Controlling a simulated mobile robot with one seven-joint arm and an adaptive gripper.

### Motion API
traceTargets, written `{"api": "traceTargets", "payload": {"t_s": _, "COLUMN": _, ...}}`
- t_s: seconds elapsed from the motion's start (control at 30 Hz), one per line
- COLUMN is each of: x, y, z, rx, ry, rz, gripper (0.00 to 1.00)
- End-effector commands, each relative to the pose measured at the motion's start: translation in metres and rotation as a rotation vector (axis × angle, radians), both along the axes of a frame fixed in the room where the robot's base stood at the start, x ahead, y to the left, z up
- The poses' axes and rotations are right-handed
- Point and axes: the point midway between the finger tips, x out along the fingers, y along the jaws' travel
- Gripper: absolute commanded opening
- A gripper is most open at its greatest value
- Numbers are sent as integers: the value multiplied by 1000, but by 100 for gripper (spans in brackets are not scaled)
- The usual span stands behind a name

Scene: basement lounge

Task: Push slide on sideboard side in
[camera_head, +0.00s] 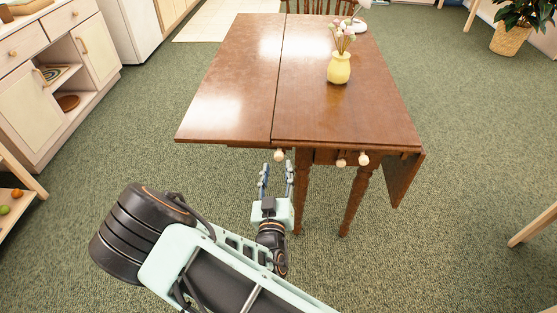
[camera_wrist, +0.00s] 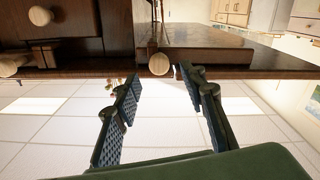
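A brown wooden drop-leaf table (camera_head: 300,122) stands ahead of me, its left leaf (camera_head: 232,80) raised level and its right leaf (camera_head: 402,180) hanging down. A pale round knob (camera_head: 279,155), apparently on the slide's end, shows under the left leaf, on the side of the pale sideboard (camera_head: 38,108). My gripper (camera_head: 277,167) is open and empty just in front of that knob. In the wrist view, which looks upside down, the knob (camera_wrist: 158,63) lies between and beyond the open fingertips (camera_wrist: 157,80). I cannot tell whether they touch it.
Two more pale knobs (camera_head: 341,163) (camera_head: 363,159) sit at the table's front to the right. Table legs (camera_head: 357,200) stand just right of my gripper. A yellow vase (camera_head: 339,68) with flowers stands on top. Carpet (camera_head: 470,150) is clear on the right.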

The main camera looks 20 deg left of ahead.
Motion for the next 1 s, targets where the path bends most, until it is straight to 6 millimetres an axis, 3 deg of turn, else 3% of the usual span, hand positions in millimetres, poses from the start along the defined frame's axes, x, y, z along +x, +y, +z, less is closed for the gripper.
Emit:
{"api": "traceTargets", "payload": {"t_s": 0.1, "x": 21, "y": 4, "z": -1, "rx": 0, "ry": 0, "rz": -1, "gripper": 38}}
{"api": "traceTargets", "payload": {"t_s": 0.3, "x": 42, "y": 10, "z": -1, "rx": 0, "ry": 0, "rz": 0, "gripper": 38}}
{"api": "traceTargets", "payload": {"t_s": 0.67, "x": 46, "y": 11, "z": 0, "rx": -1, "ry": 2, "rz": -1, "gripper": 38}}
{"api": "traceTargets", "payload": {"t_s": 1.0, "x": 46, "y": 11, "z": 0, "rx": 0, "ry": 2, "rz": -1, "gripper": 1}}
